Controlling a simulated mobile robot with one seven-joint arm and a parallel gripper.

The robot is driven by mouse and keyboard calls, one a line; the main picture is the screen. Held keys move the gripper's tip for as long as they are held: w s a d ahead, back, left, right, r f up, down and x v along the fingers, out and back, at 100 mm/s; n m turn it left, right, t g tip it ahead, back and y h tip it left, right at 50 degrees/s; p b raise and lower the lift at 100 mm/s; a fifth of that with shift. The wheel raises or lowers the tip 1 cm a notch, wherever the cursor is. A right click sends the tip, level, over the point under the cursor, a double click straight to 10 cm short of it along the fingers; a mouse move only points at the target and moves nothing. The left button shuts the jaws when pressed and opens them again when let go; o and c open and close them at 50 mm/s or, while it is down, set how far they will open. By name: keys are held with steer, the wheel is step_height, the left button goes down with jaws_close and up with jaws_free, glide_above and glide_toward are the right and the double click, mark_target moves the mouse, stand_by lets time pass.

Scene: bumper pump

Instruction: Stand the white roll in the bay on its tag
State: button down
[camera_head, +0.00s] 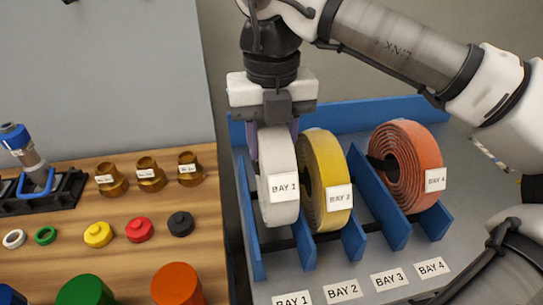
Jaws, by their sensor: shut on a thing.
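The white roll (280,205) is upright on its edge, with a tag reading BAY 1 on its front. My gripper (273,132) points down and is shut on the top of the white roll. The roll is at the leftmost bay of the blue rack (253,240), to the left of the yellow roll. The floor label BAY 1 (292,301) lies in front of that bay. I cannot tell whether the roll's bottom rests in the rack or hangs slightly above it.
A yellow roll (327,212) tagged BAY 2 stands close on the right. An orange-red roll (409,150) tagged BAY 4 stands in the rightmost bay. The bay between them looks empty. A wooden table (150,220) with brass fittings (150,176) and coloured caps is at left.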

steer(key=shift+f, duration=1.9)
steer(key=shift+f, duration=0.15)
steer(key=c, duration=0.8)
jaws_free()
steer(key=shift+c, duration=0.2)
step_height(320, 180, up, 12)
steer(key=shift+r+b, duration=0.15)
steer(key=shift+b, duration=0.45)
steer(key=shift+s, duration=0.1)
